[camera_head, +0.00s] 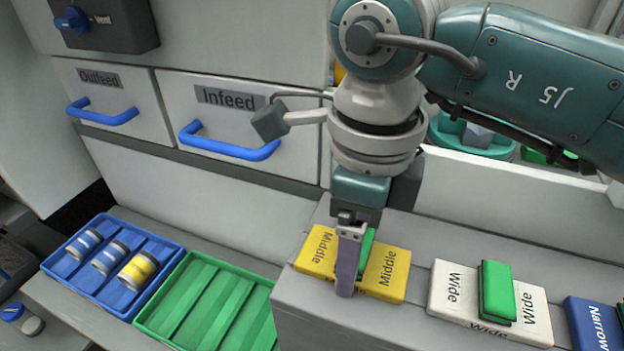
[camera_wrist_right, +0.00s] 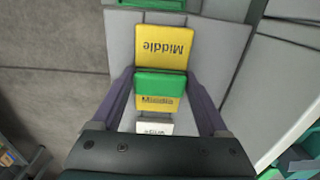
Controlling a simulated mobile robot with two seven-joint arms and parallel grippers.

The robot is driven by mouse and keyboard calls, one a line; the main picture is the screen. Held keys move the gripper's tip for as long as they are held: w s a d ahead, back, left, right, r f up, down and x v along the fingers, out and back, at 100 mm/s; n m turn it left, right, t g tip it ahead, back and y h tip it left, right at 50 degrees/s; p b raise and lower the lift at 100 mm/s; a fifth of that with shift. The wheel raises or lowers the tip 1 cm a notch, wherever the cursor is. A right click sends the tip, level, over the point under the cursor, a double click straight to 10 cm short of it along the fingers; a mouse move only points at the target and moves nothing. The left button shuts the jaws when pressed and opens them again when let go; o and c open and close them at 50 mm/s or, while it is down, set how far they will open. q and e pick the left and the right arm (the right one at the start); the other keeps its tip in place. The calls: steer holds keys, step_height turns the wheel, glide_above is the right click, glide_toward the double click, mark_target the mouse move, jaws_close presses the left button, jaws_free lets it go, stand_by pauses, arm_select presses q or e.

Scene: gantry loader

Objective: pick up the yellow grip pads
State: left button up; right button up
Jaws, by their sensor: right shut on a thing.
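The yellow grip pads (camera_head: 395,275) are a flat yellow block marked "Middle", with a green handle (camera_head: 367,250) across its top. They lie on the grey ledge. My right gripper (camera_head: 347,285) points down over them, its purple-grey fingers on either side of the handle, shut on it. In the right wrist view the yellow block (camera_wrist_right: 165,45) shows beyond and below the green handle (camera_wrist_right: 160,84), which sits between the fingers (camera_wrist_right: 162,100). The near finger and the handle hide part of the block. My left gripper is not in view.
A white "Wide" block (camera_head: 455,295) with its own green handle stands to the right, then a blue "Narrow" block (camera_head: 592,325). At left are a blue tray (camera_head: 60,270) with several cylinders and an empty green tray (camera_head: 210,305). Infeed (camera_head: 290,130) and Outfeed drawers are shut behind.

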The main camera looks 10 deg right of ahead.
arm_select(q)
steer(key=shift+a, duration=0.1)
arm_select(e)
jaws_close()
stand_by(0.4)
